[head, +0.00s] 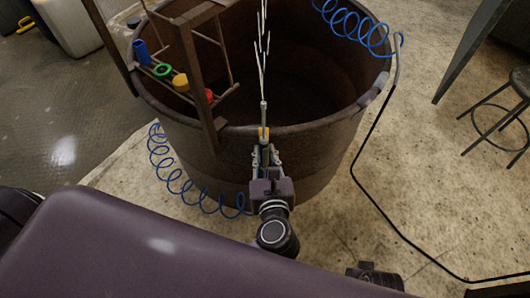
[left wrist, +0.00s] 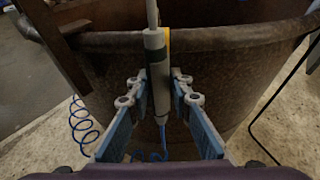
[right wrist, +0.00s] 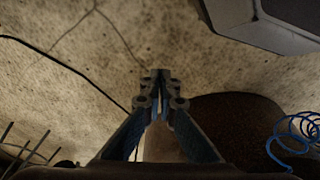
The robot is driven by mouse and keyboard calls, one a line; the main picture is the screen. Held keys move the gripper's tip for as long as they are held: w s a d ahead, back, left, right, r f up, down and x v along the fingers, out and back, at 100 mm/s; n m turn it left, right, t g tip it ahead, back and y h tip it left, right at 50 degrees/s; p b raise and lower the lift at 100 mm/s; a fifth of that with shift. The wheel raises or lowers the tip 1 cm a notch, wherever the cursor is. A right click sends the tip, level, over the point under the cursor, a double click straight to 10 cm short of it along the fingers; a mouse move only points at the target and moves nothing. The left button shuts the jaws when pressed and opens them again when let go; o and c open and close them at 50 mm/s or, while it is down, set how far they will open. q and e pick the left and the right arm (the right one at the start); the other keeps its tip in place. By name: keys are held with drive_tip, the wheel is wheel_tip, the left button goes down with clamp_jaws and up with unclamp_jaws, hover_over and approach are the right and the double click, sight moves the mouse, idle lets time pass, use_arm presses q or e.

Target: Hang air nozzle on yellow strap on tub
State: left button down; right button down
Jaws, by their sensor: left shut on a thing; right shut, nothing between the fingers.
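The air nozzle (head: 264,113) is a slim grey upright tool with a dark band, also in the left wrist view (left wrist: 156,70). My left gripper (head: 265,158) is shut on its body at the near side of the brown tub (head: 330,142). The nozzle's upper part rises past the tub rim. The yellow strap (head: 266,133) shows as a small patch at the rim, just behind the nozzle, and as a sliver in the left wrist view (left wrist: 167,42). The nozzle hides most of it; I cannot tell if they touch. My right gripper (right wrist: 160,78) is shut and empty.
A blue coiled hose (head: 175,183) hangs left of my left gripper. A wooden frame (head: 194,75) with coloured items stands at the tub's left rim. Another blue coil (head: 350,25) is at the far rim.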

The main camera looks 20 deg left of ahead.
use_arm(q)
drive_tip(key=shift+f+b, duration=0.45)
drive_tip(key=shift+f, duration=0.25)
use_arm(e)
drive_tip(key=r, duration=0.2)
drive_tip(key=w+r, duration=0.1)
drive_tip(key=r, duration=0.1)
drive_tip(key=shift+r, duration=0.35)
